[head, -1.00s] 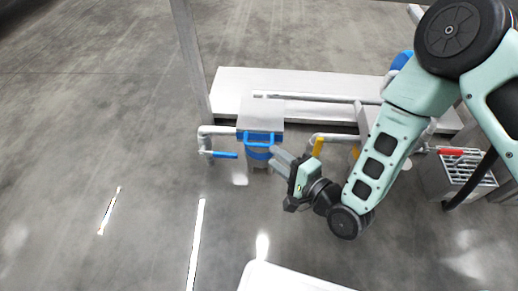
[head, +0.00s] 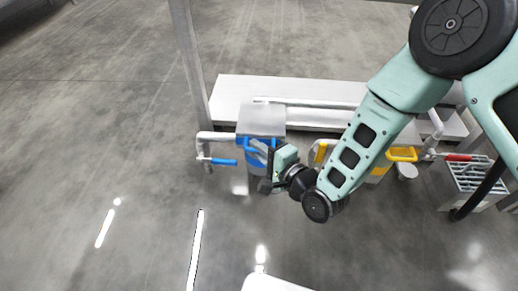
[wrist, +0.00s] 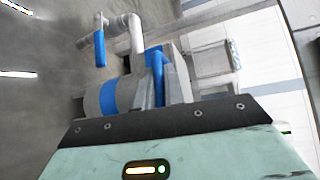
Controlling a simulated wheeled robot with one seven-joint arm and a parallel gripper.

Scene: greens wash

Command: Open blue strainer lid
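The blue strainer lid (head: 261,121) is a flat grey plate with a blue handle (head: 258,144) on its near side. It lies level over the blue-banded strainer body, and I see no clear gap beneath it. My gripper (head: 269,158) is at the lid's near edge, by the handle, and hides part of the strainer front. I cannot tell whether the fingers touch the handle.
A grey pipe with a blue lever (head: 224,162) joins the strainer's left side. A yellow-handled strainer (head: 402,155) stands to the right, partly behind my arm. A red lever (head: 458,157) and a slatted grey box (head: 470,178) are farther right. A white bench (head: 228,92) runs behind.

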